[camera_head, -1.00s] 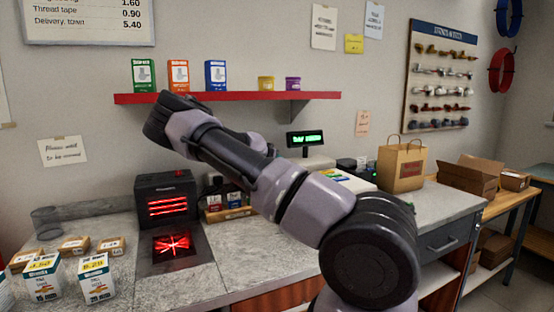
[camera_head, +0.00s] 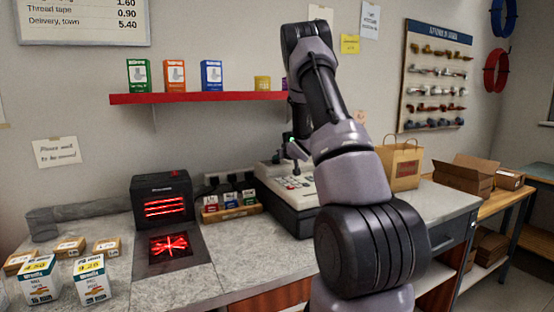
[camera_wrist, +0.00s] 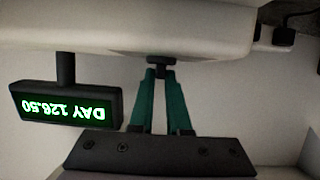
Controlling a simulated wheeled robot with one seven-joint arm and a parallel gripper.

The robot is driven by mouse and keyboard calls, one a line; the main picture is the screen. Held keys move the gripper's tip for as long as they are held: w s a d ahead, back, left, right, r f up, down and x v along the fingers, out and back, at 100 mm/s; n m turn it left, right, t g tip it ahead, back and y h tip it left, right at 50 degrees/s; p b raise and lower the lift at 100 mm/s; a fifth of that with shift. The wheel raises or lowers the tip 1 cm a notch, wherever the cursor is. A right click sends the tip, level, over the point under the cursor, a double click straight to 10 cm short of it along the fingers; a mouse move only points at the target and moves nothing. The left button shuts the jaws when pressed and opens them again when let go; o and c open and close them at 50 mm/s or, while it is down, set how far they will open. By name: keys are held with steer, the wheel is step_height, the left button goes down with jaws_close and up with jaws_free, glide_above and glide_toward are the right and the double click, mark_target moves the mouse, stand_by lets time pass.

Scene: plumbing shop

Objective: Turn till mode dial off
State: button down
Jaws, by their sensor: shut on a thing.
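The till (camera_head: 268,178) stands on the counter, partly hidden behind my arm in the head view. In the wrist view its pale body (camera_wrist: 200,25) fills the top, upside down. A small dark dial (camera_wrist: 158,60) sticks out of it. My gripper (camera_wrist: 160,73) has its two teal fingers closed together on the dial, tips touching it. The dial's markings and its setting cannot be read. The till's display (camera_wrist: 65,104) glows green and reads DAY 126.50, upside down in the wrist view.
A black scanner (camera_head: 162,200) with red lights stands left of the till, with a rack of small packs (camera_head: 230,205) between. A red shelf (camera_head: 190,97) with boxes runs above. A paper bag (camera_head: 404,165) and cartons (camera_head: 465,178) are at right.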

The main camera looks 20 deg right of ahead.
steer(key=n+y, duration=0.2)
steer(key=y, duration=0.1)
steer(key=d+n+g+y, duration=0.1)
steer(key=n+y, duration=0.2)
steer(key=shift+w+d+n+g, duration=0.2)
steer(key=shift+n+g, duration=0.1)
steer(key=n+g+y, duration=0.2)
steer(key=n+y, duration=0.1)
steer(key=n+g+y, duration=0.2)
steer(key=shift+w+d+f, duration=0.1)
steer(key=shift+w+d, duration=0.15)
steer(key=shift+w, duration=0.05)
steer(key=c, duration=0.9)
jaws_free()
steer(key=v, duration=1)
steer(key=shift+d, duration=0.3)
